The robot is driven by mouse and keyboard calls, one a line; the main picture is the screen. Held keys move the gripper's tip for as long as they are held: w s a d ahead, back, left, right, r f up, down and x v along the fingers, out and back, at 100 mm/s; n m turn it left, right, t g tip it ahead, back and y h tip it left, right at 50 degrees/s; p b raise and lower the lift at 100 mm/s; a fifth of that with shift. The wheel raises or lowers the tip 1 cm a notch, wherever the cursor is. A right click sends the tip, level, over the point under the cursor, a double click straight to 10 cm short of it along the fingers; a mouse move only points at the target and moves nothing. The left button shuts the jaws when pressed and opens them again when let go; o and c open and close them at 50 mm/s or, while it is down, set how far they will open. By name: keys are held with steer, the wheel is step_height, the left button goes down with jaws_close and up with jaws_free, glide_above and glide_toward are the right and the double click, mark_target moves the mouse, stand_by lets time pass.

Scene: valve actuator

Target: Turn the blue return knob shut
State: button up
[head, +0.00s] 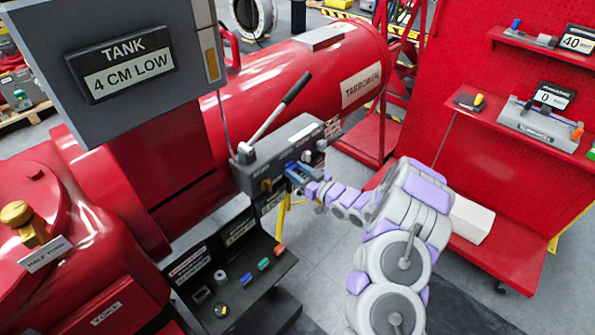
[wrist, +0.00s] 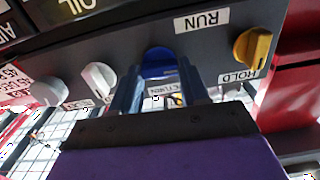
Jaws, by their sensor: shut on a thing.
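The blue return knob (wrist: 158,60) sits on the front of the dark grey valve box, in the wrist view between the two fingers of my gripper (wrist: 160,88). A label partly reading "RETURN" shows below it, mostly covered by the fingers. My gripper is shut on the blue knob. In the head view my gripper (head: 297,173) reaches the front of the valve box (head: 285,145) from the right and hides most of the knob.
A yellow knob (wrist: 253,47) by the "HOLD" label and two white-grey knobs (wrist: 98,80) flank the blue knob. A long lever (head: 278,108) rises from the box top. A sign (head: 122,70) reads "TANK 4 CM LOW". A lower shelf (head: 235,285) holds small coloured parts.

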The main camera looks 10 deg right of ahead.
steer(key=m+p, duration=0.1)
steer(key=p, duration=0.1)
steer(key=shift+d+r+m+p, duration=0.1)
steer(key=shift+r+m+p, duration=0.1)
steer(key=shift+m+p, duration=0.2)
steer(key=m+p, duration=0.2)
steer(key=p, duration=0.1)
steer(key=shift+m, duration=0.3)
steer(key=m+p, duration=0.3)
steer(key=m, duration=0.1)
steer(key=shift+w+f+m+p, duration=0.1)
steer(key=shift+m+p, duration=0.2)
steer(key=m+p, duration=0.2)
steer(key=m, duration=0.1)
steer(key=shift+f+m, duration=0.1)
steer(key=shift+m, duration=0.2)
steer(key=shift+d+f+m+p, duration=0.15)
steer(key=shift+m+p, duration=0.4)
steer(key=shift+m, duration=1.65)
steer(key=o, duration=1)
steer(key=shift+w+f, duration=0.15)
steer(key=shift+c, duration=0.2)
steer(key=shift+o, duration=0.5)
